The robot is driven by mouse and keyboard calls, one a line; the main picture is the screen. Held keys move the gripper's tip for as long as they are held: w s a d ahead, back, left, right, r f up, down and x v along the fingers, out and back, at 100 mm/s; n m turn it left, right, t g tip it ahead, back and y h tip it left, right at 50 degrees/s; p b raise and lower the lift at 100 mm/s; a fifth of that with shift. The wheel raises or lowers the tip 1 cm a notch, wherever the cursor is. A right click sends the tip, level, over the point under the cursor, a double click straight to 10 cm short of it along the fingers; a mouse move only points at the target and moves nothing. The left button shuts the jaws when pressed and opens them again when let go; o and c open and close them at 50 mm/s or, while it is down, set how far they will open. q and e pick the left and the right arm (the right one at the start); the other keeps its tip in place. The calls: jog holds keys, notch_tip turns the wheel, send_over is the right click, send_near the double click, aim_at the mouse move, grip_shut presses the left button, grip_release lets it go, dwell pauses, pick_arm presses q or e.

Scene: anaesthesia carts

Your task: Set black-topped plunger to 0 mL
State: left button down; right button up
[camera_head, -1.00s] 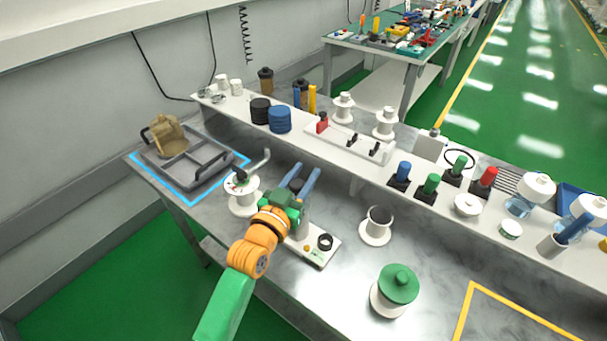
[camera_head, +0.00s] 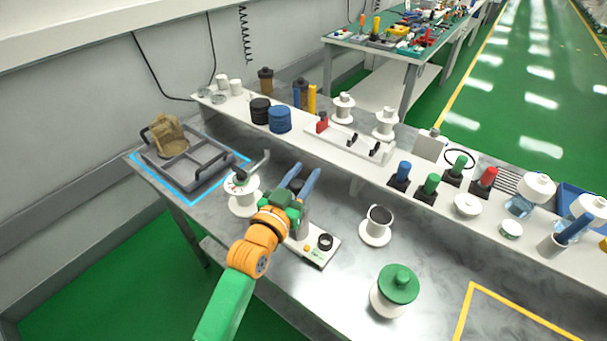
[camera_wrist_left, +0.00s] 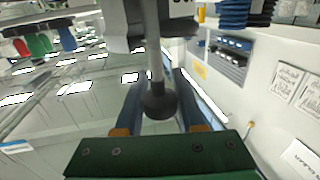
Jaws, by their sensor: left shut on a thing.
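My left gripper (camera_head: 304,171) is over the bench, its blue fingers pointing toward the shelf. In the left wrist view the black knob (camera_wrist_left: 160,101) on a grey rod (camera_wrist_left: 154,62) sits between the two fingers, and the gripper is shut on it. The rod runs to a grey block (camera_wrist_left: 140,32) at the top of that view. In the head view the gripper hides most of the held part. The white base plate (camera_head: 322,248) with a black ring (camera_head: 325,241) shows beside the wrist. I cannot read any mL scale. My right gripper is not in view.
Left of my gripper stands a white round stand (camera_head: 243,203) with a bent lever. A grey tray (camera_head: 203,172) is at the far left. A raised shelf (camera_head: 352,163) runs behind.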

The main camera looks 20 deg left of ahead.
pick_arm(q)
notch_tip(320, 180, down, 4)
jog(key=shift+r+b, duration=0.2)
jog(key=shift+b, duration=0.9)
jog(key=c, duration=0.6)
grip_release()
jog(key=shift+f, duration=0.1)
jog(key=shift+o, duration=0.5)
jog(key=shift+w, duration=0.1)
jog(key=s+a+b, duration=0.1)
jog(key=s, duration=0.6)
